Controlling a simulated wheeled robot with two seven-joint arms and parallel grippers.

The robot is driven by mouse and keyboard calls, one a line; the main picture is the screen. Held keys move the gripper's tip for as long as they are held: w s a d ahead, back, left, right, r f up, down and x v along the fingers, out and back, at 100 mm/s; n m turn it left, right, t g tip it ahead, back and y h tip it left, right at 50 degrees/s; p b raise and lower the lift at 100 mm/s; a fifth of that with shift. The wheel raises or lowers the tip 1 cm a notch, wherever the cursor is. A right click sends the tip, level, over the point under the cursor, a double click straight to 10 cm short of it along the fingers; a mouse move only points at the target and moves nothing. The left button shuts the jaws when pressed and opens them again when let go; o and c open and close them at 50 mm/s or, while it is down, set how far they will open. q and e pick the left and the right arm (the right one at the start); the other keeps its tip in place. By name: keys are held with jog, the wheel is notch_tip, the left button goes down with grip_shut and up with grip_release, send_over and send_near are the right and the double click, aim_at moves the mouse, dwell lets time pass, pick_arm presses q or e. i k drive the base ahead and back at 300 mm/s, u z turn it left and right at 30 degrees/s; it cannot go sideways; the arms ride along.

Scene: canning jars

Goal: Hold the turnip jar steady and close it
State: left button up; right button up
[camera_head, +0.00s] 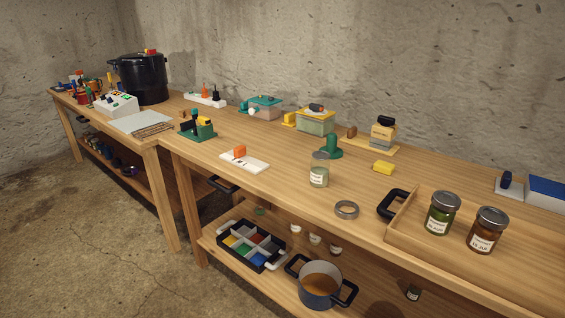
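A clear glass jar (319,171) with pale contents and a white label stands upright near the front edge of the workbench, left of a loose grey metal ring (346,210) lying flat. The jar's label is too small to read, so I cannot tell for sure that it is the turnip jar. I cannot make out whether a flat lid sits on its mouth. Neither of my grippers is in view, and nothing touches the jar or the ring.
A white board with an orange block (240,152) lies left of the clear jar. A yellow block (383,168) and green stand (328,146) are behind.

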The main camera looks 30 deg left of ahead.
aim_at(320, 165)
jog(key=u, duration=0.65)
jog(key=i, duration=1.05)
jog(key=u, duration=0.1)
